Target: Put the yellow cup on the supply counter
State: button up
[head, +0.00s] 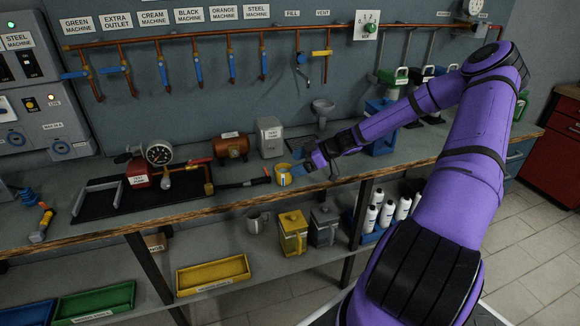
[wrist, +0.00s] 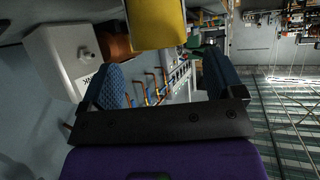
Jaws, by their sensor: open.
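The yellow cup (head: 283,174) stands on the long grey workbench (head: 230,197), near its front edge in the head view. My gripper (head: 298,166) is just right of the cup, low over the bench. In the wrist view the blue finger pads of my gripper (wrist: 160,75) are spread apart with nothing clamped between them. A yellow surface, seemingly the cup (wrist: 157,22), shows ahead of the fingertips at the top of that view, partly cut off. I cannot tell if a finger touches it. No label in view marks a supply counter.
A black-handled tool (head: 245,184) lies left of the cup. A white box (head: 269,137) and a copper tank (head: 231,146) stand behind it. A blue container (head: 381,130) stands to the right. A yellow pitcher (head: 293,234) is on the lower shelf. A red cabinet (head: 557,150) stands far right.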

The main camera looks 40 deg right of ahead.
jog(key=v, duration=0.7)
jog(key=s+a+r+m+g+h, duration=0.25)
jog(key=s+a+r+h, duration=0.2)
jog(key=a+r, duration=0.4)
jog(key=s+a+r+m+g+h, duration=0.1)
jog(key=s+a+r+g+h, duration=0.3)
jog(key=a+r, duration=0.45)
jog(key=s+a+r+m+t, duration=0.2)
jog(key=s+a+r+m, duration=0.1)
jog(key=s+r, duration=0.4)
jog(key=s+a+r+m+t, duration=0.2)
jog(key=s+r, duration=0.5)
jog(key=s, duration=0.6)
jog(key=shift+a+r+m+h, duration=0.4)
jog(key=shift+a+m, duration=0.2)
jog(key=shift+m, duration=0.25)
